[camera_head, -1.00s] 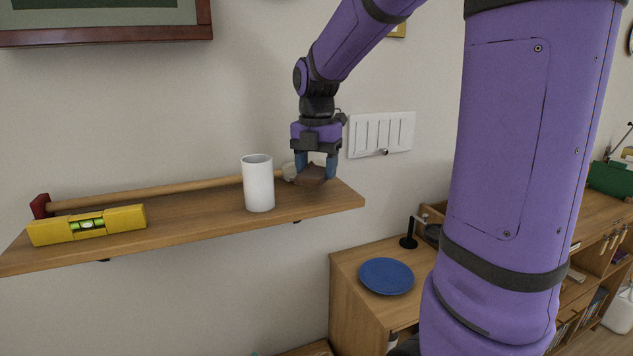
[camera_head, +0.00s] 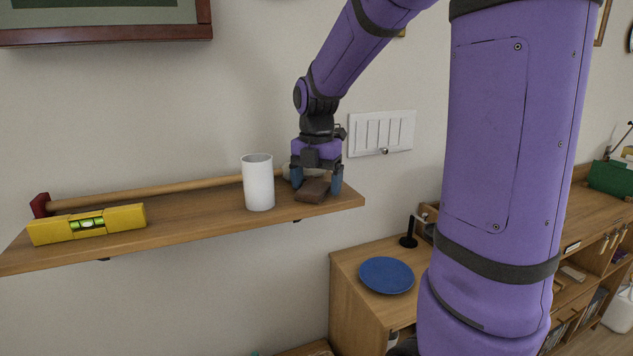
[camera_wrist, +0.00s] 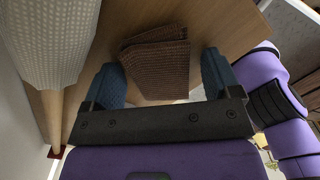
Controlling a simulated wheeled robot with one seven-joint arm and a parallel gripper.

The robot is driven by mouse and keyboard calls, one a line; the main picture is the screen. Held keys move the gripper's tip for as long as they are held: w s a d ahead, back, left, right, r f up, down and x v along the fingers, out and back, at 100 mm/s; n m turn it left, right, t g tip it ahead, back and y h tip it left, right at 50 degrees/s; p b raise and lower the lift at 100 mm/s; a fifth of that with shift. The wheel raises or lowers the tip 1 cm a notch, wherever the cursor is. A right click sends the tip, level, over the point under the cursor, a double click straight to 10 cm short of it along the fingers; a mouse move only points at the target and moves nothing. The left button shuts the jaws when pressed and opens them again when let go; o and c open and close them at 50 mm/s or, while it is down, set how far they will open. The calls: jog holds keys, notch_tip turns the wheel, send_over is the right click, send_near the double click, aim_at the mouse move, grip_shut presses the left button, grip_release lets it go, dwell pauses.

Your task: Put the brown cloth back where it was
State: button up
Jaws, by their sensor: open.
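The brown cloth (camera_head: 313,189) lies folded on the right end of the wooden wall shelf (camera_head: 200,219). In the wrist view the cloth (camera_wrist: 158,62) shows as a folded, ribbed piece between my fingers. My gripper (camera_head: 317,180) is open and low over the cloth, with one blue finger on each side of it. In the wrist view my gripper (camera_wrist: 160,80) shows gaps between the fingers and the cloth.
A white cylinder (camera_head: 259,183) stands just left of the cloth. A long wooden handle (camera_head: 150,191) lies along the back, and a yellow level (camera_head: 87,224) sits at the left. A blue plate (camera_head: 386,275) rests on the lower cabinet.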

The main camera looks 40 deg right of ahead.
aim_at(316, 181)
jog(key=shift+r, duration=0.1)
notch_tip(316, 181, up, 11)
jog(key=s+a+f+m+t, duration=0.2)
jog(key=s+a+m, duration=0.3)
jog(key=s+m, duration=0.4)
jog(key=s+a+f+m+t, duration=0.2)
jog(key=s+a+m, duration=0.4)
jog(key=s+m, duration=0.4)
jog(key=m+t, duration=0.1)
jog(key=m, duration=0.3)
jog(key=shift+a+m, duration=0.2)
jog(key=shift+m, duration=0.2)
